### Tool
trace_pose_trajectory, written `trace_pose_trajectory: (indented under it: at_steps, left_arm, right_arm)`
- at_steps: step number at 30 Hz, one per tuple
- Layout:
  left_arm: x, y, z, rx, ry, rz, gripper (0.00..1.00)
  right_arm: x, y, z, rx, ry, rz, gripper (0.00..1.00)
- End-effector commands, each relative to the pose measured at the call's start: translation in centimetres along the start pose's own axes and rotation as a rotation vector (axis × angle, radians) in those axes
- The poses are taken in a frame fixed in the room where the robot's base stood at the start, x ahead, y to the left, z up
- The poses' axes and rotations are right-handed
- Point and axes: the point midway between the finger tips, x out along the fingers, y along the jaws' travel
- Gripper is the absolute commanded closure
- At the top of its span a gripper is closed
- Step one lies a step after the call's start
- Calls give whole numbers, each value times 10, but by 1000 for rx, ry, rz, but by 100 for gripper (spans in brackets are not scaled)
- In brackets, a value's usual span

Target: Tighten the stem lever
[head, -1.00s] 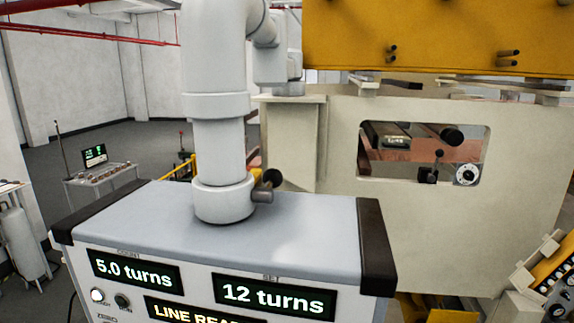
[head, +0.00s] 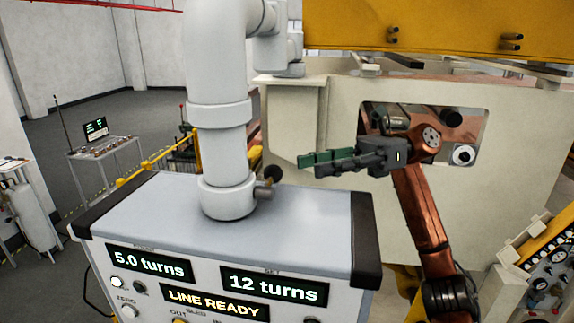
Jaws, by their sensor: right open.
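A small metal lever (head: 263,190) with a black round knob (head: 272,174) sticks out of the right side of the grey collar at the foot of the pipe; I take it as the stem lever. The pipe (head: 222,150) stands on the console (head: 290,212). My right gripper (head: 308,164) reaches in from the right, its green-padded fingers pointing left towards the knob. It is open and empty, with a gap between its fingertips and the knob. My left gripper is out of view.
The console front reads "5.0 turns", "12 turns" and "LINE READY". A cream machine wall (head: 330,110) with a window stands behind my right arm. A yellow beam (head: 450,40) crosses above. A cart (head: 100,150) stands at the far left.

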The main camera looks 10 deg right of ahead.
Motion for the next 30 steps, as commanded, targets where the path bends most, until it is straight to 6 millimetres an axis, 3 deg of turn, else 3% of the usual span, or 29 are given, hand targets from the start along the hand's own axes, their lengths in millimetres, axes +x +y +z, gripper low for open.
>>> trace_pose_trajectory:
  at_steps: [12, 24, 30]
  left_arm:
    - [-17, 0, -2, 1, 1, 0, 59]
    - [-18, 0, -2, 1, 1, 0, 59]
    - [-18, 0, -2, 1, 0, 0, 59]
  right_arm:
    - [60, 0, 1, 4, -3, 3, 59]
    - [68, -1, 0, 5, -5, 1, 59]
    - [68, -1, 0, 5, -5, 0, 73]
